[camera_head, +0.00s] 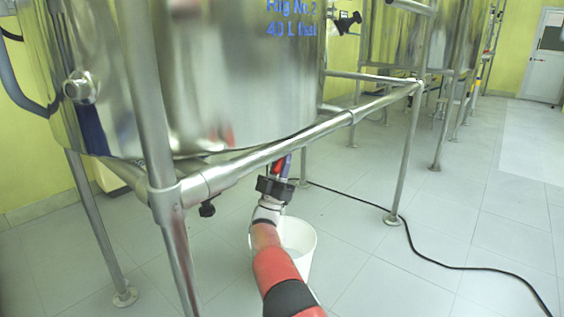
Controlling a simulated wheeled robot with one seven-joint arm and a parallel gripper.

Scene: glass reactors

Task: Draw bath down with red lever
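The bath is a large shiny steel vessel (220,80) with blue lettering reading "Rig No 2" and "40 L", held in a tubular steel frame. A small red lever (278,167) shows below the vessel's underside, just under the frame's front rail. A blue part is close beside it. My gripper (277,178) is at the red lever, with its black body just below it. The fingers are small and partly hidden, so I cannot tell whether they touch the lever or are open or shut. A white bucket (300,240) stands on the floor behind my arm.
The frame's front rail (250,160) runs above my gripper, and a steel leg (405,160) stands to its right. A black knob (207,209) hangs under the rail. A black cable (440,262) crosses the open tiled floor at right.

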